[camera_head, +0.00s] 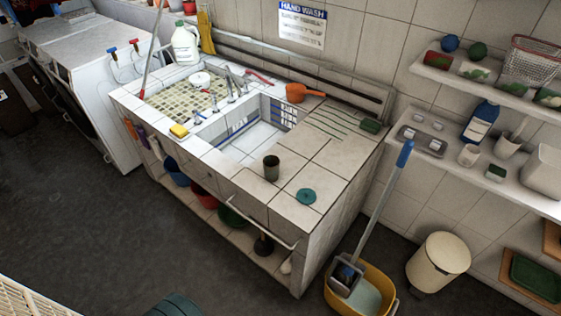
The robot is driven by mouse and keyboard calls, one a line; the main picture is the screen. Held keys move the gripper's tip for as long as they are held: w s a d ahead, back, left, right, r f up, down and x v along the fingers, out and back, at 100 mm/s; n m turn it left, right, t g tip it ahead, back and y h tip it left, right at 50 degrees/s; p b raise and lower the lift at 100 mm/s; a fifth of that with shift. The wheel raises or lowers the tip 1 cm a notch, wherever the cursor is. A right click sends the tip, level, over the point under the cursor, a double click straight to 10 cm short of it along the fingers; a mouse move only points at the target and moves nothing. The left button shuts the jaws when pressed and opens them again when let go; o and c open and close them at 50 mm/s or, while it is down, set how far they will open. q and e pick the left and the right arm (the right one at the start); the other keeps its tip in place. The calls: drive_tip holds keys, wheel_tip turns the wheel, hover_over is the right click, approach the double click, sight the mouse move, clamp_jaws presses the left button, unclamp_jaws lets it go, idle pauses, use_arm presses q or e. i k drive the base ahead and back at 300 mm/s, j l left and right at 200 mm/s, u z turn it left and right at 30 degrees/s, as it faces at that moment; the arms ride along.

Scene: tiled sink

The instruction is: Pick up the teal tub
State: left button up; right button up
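A small round teal thing (306,196) sits on the tiled counter (330,160), right of the sink and near the front edge. It looks low and flat from here; I cannot tell if it is a tub or a lid. A dark teal object (175,306) also shows, cut off by the bottom edge of the view, on or above the floor; its full shape is hidden. Neither of my grippers is in view.
A dark green cup (271,169) stands left of the round teal thing, by the sink basin (252,142). An orange pan (304,93) lies behind. A yellow mop bucket (373,291) and cream bin (438,263) stand right of the counter. Dark floor in front is largely clear.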

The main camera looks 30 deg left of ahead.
sight(271, 162)
drive_tip(key=u, duration=1.75)
drive_tip(key=i+z, duration=0.25)
drive_tip(key=z, duration=0.15)
drive_tip(key=i+j+z, duration=0.1)
drive_tip(key=z, duration=0.3)
drive_tip(key=i, duration=0.1)
